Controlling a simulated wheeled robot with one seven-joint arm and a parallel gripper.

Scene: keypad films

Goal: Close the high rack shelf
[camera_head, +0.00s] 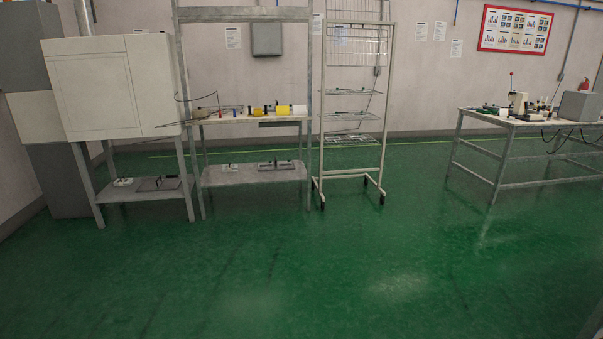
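A tall, pale wire rack on wheels (323,110) stands upright near the back wall, right of the middle. In its upper part a wire grid panel (357,40) stands roughly upright. Below it, a wire shelf (350,91) and a second shelf (350,115) jut out between the posts, and a lower shelf (349,140) also lies about flat. I cannot tell which shelf is meant by the high one. My gripper is not in view.
A metal workbench (250,174) with yellow items stands close left of the rack. A white cabinet on a stand (98,85) is farther left. A table with instruments (510,122) stands at right. The green floor (300,265) in front is clear.

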